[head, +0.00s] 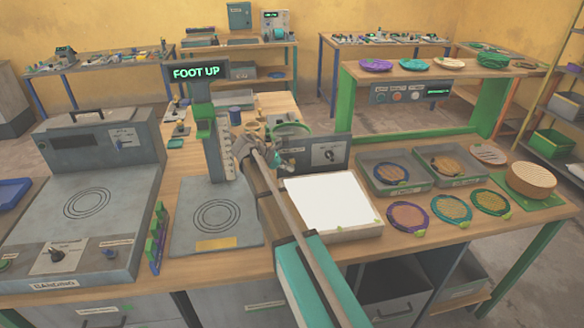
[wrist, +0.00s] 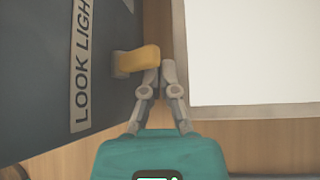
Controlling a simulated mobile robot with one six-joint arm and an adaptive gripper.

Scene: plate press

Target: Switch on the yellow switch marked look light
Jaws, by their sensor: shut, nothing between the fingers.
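In the wrist view, the yellow switch (wrist: 138,60) sticks out sideways from a dark grey panel (wrist: 40,110). Beside it is a pale label (wrist: 82,70) reading "LOOK LIGH", its end cut off by the frame edge. My gripper (wrist: 160,68) is shut and empty. Its fingertips are right beside the free end of the switch, with the left one touching or nearly touching it. In the head view, my gripper (head: 266,150) is at the grey panel (head: 325,155) behind the white light plate (head: 330,200). I cannot make out the switch there.
The white plate also fills the upper right of the wrist view (wrist: 255,45). In the head view, trays with woven discs (head: 390,172) stand to the right. A post with a "FOOT UP" display (head: 197,72) and a grey press (head: 95,170) stand to the left.

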